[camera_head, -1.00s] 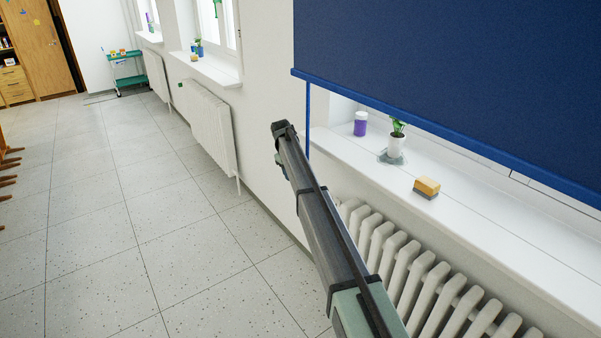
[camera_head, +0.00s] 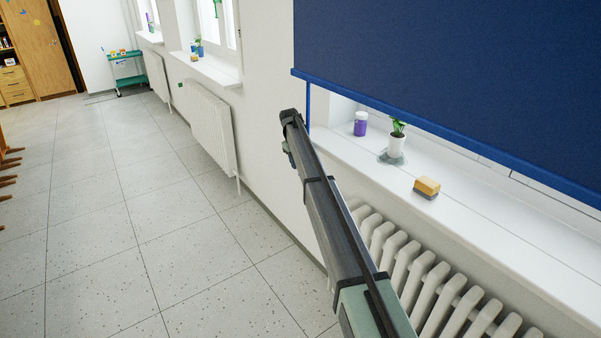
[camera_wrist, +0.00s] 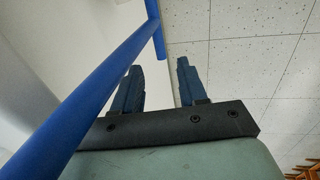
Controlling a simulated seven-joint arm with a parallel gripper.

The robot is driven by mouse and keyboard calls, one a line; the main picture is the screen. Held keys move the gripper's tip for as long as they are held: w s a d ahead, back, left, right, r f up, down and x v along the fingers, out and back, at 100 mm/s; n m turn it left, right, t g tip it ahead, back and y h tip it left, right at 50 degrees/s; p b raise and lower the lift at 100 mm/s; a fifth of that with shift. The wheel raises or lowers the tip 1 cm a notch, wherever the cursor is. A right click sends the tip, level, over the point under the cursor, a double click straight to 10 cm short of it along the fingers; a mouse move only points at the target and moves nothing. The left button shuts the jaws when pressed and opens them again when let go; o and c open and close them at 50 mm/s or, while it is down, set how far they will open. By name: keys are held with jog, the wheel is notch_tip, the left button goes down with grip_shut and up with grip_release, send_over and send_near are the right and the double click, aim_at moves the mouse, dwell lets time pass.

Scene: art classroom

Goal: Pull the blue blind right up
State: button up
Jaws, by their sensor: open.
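The blue blind (camera_head: 450,70) hangs partly down over the window at the upper right. A thin blue pull (camera_head: 308,100) hangs from the left end of its bottom bar (camera_head: 400,115); its lower part is hidden behind my arm. My gripper (camera_head: 289,150) is beside the pull, to its left in the head view. In the wrist view my gripper (camera_wrist: 157,85) shows two blue fingers apart with nothing between them. A blue bar (camera_wrist: 95,90) with a short crosspiece (camera_wrist: 157,35) slants past the left finger, outside the gap. I cannot tell whether it touches that finger.
The white sill (camera_head: 470,195) holds a purple jar (camera_head: 360,124), a potted plant (camera_head: 396,145) and a yellow sponge (camera_head: 427,186). A white radiator (camera_head: 420,275) stands below, close to my arm.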

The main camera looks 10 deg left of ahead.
jog(key=shift+w+d+f, duration=0.15)
jog(key=shift+f, duration=0.85)
jog(key=shift+w+d+f, duration=0.15)
jog(key=shift+f, duration=0.8)
jog(key=shift+w+d+f, duration=0.15)
jog(key=shift+f, duration=0.85)
grip_shut()
